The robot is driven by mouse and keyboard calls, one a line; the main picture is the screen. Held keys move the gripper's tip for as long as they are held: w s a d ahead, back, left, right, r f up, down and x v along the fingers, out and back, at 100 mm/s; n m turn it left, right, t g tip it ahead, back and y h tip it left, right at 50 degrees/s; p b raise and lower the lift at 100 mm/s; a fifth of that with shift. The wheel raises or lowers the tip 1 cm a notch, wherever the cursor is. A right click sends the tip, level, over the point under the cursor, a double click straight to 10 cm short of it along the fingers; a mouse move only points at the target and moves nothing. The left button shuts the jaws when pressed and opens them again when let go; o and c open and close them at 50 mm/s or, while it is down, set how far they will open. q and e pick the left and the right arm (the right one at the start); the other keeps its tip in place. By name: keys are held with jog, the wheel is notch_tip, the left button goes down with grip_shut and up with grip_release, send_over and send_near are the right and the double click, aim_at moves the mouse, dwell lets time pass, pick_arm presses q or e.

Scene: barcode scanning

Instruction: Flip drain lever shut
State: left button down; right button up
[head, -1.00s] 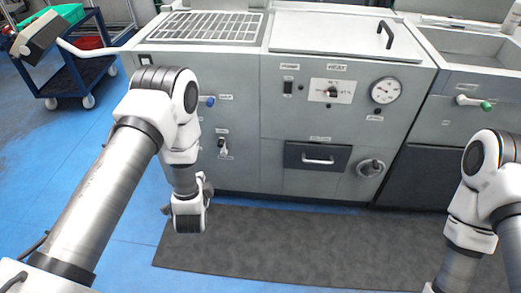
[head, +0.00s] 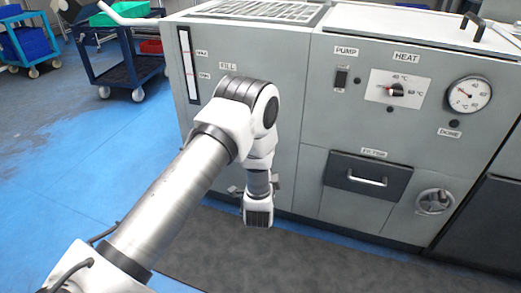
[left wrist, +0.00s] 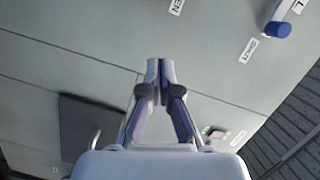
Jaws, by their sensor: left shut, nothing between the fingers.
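The drain lever cannot be made out in the head view; my left arm covers the front panel below the FILL label (head: 228,66). My left gripper (left wrist: 160,70) shows in the left wrist view with its fingers together and nothing between them. It is in front of the grey machine panel (left wrist: 110,45). A blue-tipped knob (left wrist: 279,30) stands out near small labels at upper right, apart from the fingers. A small pale fitting (left wrist: 214,132) is partly hidden beside the right finger. My right gripper is out of view.
The machine front (head: 310,120) has a pump switch (head: 341,78), a heat dial (head: 396,90), a gauge (head: 468,95), a dark drawer (head: 367,177) and a round knob (head: 434,202). A dark mat (head: 215,250) lies before it. Carts stand at left; blue floor there is open.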

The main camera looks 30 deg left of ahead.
pick_arm(q)
jog(key=w+a+f+b, duration=0.2)
jog(key=w+a+b, duration=0.3)
jog(key=w+a, duration=0.3)
jog(key=shift+a, duration=0.15)
dwell(0.4)
